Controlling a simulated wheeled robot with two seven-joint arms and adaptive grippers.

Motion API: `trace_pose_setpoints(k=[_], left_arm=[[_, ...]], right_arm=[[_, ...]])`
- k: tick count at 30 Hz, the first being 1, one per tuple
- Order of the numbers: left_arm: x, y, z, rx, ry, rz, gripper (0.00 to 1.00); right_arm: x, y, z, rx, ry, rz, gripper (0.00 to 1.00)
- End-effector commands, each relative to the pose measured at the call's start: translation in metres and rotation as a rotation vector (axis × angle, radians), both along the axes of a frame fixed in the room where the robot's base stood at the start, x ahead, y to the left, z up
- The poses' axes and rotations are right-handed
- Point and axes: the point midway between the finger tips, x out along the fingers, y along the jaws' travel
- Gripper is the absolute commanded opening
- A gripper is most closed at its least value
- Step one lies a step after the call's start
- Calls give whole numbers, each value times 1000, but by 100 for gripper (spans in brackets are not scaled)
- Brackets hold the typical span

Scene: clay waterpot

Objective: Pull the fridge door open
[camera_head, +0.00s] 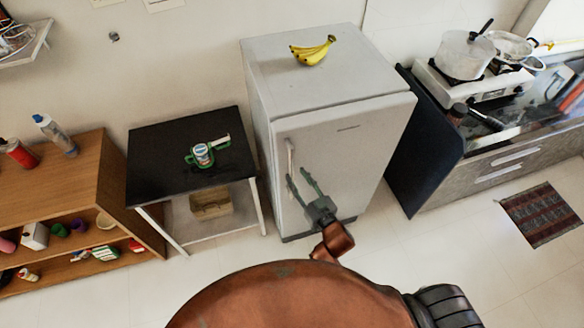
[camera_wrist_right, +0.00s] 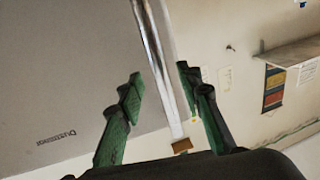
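The pale grey fridge (camera_head: 345,150) stands against the wall, and its door looks closed. Its upright metal handle (camera_head: 290,152) is on the left side of the door; the handle bar (camera_wrist_right: 163,65) runs down the middle of the right wrist view. My right gripper (camera_head: 298,177) is in front of the door at the handle's lower part. In the right wrist view its two green fingers (camera_wrist_right: 160,78) are spread, one each side of the bar, with visible gaps. Whether the bar lies fully between them in depth is unclear. My left gripper is out of view.
Bananas (camera_head: 313,50) lie on the fridge top. A black-topped table (camera_head: 160,180) with a green-handled cup stands left of the fridge, beside a wooden shelf (camera_head: 80,170). A stove counter (camera_head: 475,165) is to the right. The tiled floor before the fridge looks clear.

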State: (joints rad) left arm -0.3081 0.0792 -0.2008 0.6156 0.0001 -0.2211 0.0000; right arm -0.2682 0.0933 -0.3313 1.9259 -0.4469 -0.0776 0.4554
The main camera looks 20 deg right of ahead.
Motion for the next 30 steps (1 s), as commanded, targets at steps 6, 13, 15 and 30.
trace_pose_setpoints(k=[6, 13, 15, 30], left_arm=[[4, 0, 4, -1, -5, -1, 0], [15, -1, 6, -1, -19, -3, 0], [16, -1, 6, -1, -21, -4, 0], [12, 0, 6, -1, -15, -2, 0]], right_arm=[[33, 7, 1, 1, 0, -1, 33], [46, 11, 0, 1, 1, 0, 33], [46, 11, -1, 1, 1, -1, 33], [46, 10, -1, 1, 2, -1, 9]])
